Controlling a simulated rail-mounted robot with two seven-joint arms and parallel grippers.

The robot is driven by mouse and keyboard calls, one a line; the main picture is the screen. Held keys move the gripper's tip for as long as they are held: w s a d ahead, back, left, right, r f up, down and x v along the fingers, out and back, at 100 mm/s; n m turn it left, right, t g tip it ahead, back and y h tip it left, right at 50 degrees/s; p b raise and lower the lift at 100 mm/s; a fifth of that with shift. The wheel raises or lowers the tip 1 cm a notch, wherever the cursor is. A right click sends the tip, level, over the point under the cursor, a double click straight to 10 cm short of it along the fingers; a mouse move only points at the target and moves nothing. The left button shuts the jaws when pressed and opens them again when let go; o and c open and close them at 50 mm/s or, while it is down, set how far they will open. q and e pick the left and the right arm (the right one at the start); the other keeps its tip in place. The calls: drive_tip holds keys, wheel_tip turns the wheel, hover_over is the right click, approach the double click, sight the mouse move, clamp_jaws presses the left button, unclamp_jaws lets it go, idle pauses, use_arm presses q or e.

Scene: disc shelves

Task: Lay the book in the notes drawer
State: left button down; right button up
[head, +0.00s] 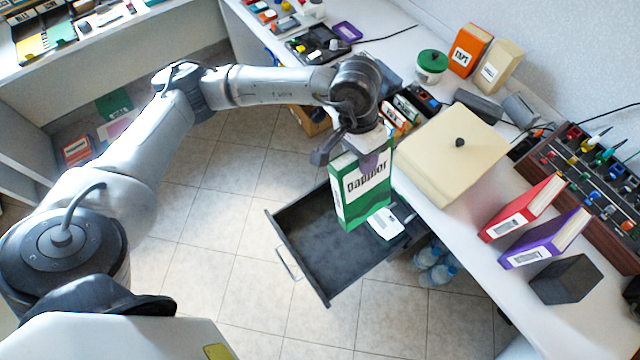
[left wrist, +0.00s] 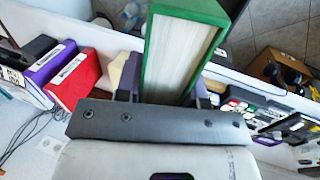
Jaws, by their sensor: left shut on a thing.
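The green book (head: 360,205) has a white label with dark lettering and stands upright in the air. My left gripper (head: 373,150) is shut on its upper edge. The left wrist view shows the book (left wrist: 183,50) with its pale page block and green cover edges between the fingers. An open dark grey drawer (head: 310,255) with a metal handle is pulled out under the counter. The book hangs over the drawer's right part and hides some of it. A small white object (head: 388,222) shows beside the book's lower edge, over the drawer. My right gripper is not in view.
A cream box with a black knob (head: 445,150) stands on the white counter right of the book. Red (head: 522,207) and purple (head: 543,240) binders stand farther right. Water bottles (head: 437,265) stand on the floor by the drawer. The drawer's left part looks clear.

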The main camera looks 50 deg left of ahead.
use_arm(q)
drive_tip(key=s+a+f+h+b, duration=0.1)
drive_tip(key=s+f+h+b, duration=0.1)
drive_tip(key=f+b, duration=0.8)
drive_tip(key=s+a+f+h+b, duration=0.2)
drive_tip(key=f+b, duration=0.9)
drive_tip(key=f, duration=0.9)
drive_tip(key=s+a+f+h+b, duration=0.1)
drive_tip(key=s+f+h+b, duration=0.1)
drive_tip(key=f+b, duration=0.8)
drive_tip(key=shift+s+a+f+g, duration=0.3)
drive_tip(key=shift+a+f+g, duration=0.1)
drive_tip(key=shift+f, duration=2.35)
drive_tip(key=c, duration=1.1)
unclamp_jaws()
drive_tip(key=o, duration=0.5)
drive_tip(key=shift+c, duration=0.2)
drive_tip(key=shift+f, duration=0.1)
